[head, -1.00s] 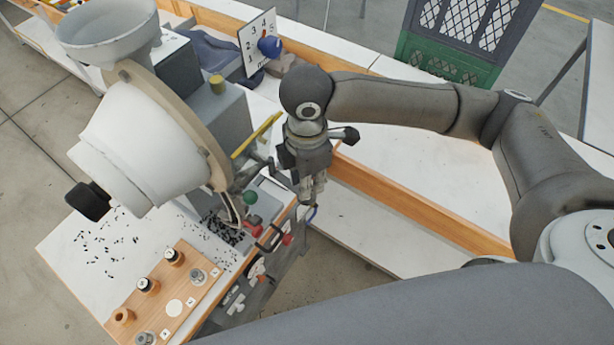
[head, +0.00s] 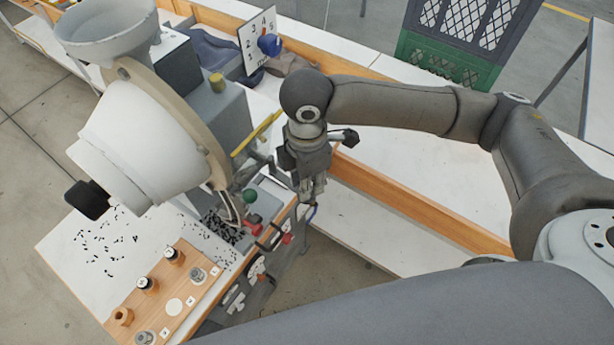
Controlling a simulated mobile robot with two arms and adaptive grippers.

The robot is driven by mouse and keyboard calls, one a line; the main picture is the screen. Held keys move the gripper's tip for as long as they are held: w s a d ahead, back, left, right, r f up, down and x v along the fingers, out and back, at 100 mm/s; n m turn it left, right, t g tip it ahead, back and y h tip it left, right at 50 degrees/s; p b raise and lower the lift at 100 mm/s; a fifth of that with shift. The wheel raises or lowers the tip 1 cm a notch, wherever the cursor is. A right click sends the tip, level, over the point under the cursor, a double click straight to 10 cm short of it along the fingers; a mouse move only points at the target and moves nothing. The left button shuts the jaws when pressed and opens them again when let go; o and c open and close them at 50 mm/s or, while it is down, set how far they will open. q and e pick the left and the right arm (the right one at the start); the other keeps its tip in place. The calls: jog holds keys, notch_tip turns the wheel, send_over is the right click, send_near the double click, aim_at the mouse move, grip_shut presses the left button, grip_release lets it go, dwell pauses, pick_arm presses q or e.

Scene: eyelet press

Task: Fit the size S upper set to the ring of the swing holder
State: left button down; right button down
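My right gripper (head: 312,190) points down beside the front of the eyelet press (head: 150,150), near its green knob (head: 250,196). Its fingertips are small and partly merge with the press parts behind, so I cannot tell whether they are open or hold the upper set. The swing holder's ring is not clearly distinguishable among the parts beside the gripper. A wooden board (head: 205,253) on the table carries metal pieces (head: 197,275) and dark, white-labelled cylinders (head: 173,256); the labels are too small to read. My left gripper is not in view.
Loose black eyelets (head: 100,240) lie scattered on the white tabletop (head: 65,245). A red knob (head: 253,228) sits low on the press front. A numbered dial plate (head: 258,45) stands behind. A green crate (head: 440,65) is at the back. The white surface right of the gripper is largely clear.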

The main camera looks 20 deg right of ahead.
jog(key=shift+f, duration=1)
jog(key=c, duration=1.2)
grip_release()
jog(key=shift+o, duration=0.2)
jog(key=shift+r, duration=0.15)
jog(key=shift+r, duration=2.4)
